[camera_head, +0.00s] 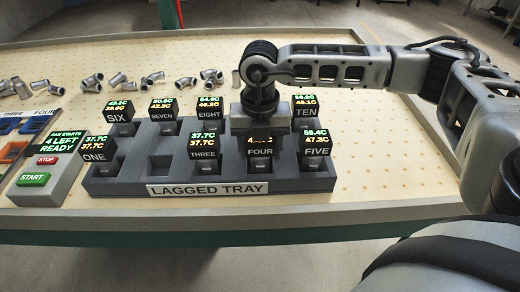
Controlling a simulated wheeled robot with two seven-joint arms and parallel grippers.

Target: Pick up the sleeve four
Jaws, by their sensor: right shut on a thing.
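The sleeve four (260,152) is a dark block marked FOUR in the front row of the dark grey lagged tray (120,187), between THREE and FIVE. My right gripper (260,132) points down from above and is shut on the sleeve four. Its fingers and body cover the top of the block and most of its readout. I cannot tell whether the block is clear of its pocket. My left gripper is not in view.
Blocks THREE (203,148) and FIVE (316,147) stand close on either side. An empty pocket (157,164) lies between ONE (97,150) and THREE. A control box (50,160) with buttons is at left. Metal pipe fittings (150,78) lie behind the tray.

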